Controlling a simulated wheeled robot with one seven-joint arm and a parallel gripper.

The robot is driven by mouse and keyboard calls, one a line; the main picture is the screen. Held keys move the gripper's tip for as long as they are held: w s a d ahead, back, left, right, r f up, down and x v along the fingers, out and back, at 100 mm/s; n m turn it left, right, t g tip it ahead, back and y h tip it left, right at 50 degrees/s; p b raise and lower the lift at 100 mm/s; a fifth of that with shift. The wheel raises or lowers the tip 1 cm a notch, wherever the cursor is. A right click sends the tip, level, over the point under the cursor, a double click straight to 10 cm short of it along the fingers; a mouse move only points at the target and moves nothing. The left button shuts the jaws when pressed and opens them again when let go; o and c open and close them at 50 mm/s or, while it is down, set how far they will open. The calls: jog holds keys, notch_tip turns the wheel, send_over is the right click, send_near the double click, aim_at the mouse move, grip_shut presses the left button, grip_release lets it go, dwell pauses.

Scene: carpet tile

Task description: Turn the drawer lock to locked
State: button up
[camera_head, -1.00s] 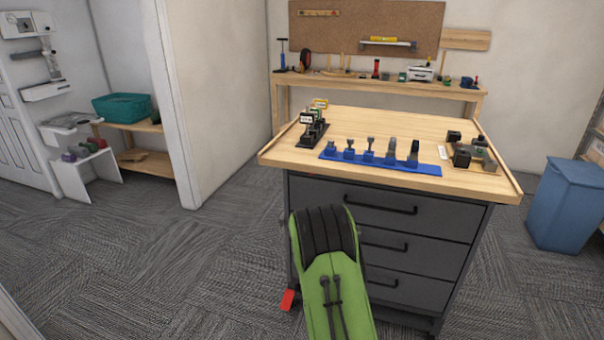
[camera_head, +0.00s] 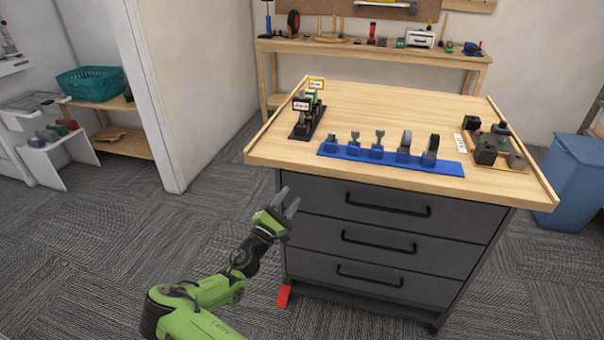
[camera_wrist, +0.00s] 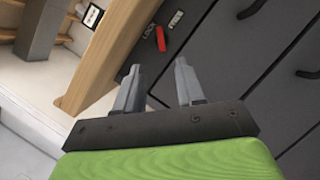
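The drawer lock shows in the wrist view as a small red lever (camera_wrist: 161,38) on the dark cabinet front, near its wooden top edge. Small markings beside it seem to read LOCK and FREE; I cannot tell which one the lever points to. My gripper (camera_wrist: 158,75) is open and empty, its two grey fingers apart and pointing toward the lever, with a gap to it. In the head view my gripper (camera_head: 289,198) is in front of the upper left corner of the drawer cabinet (camera_head: 385,225). The lever cannot be made out there.
Three dark drawer handles (camera_head: 388,206) stick out to the right. The wooden worktop (camera_head: 390,110) overhangs above, carrying a blue rack (camera_head: 390,160) and a small black stand (camera_head: 307,125). A red piece (camera_head: 283,295) is near the cabinet's foot. Carpet to the left is free.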

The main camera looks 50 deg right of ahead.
jog(key=b+x, duration=0.2)
jog(key=x, duration=0.9)
jog(key=shift+f, duration=0.1)
grip_shut()
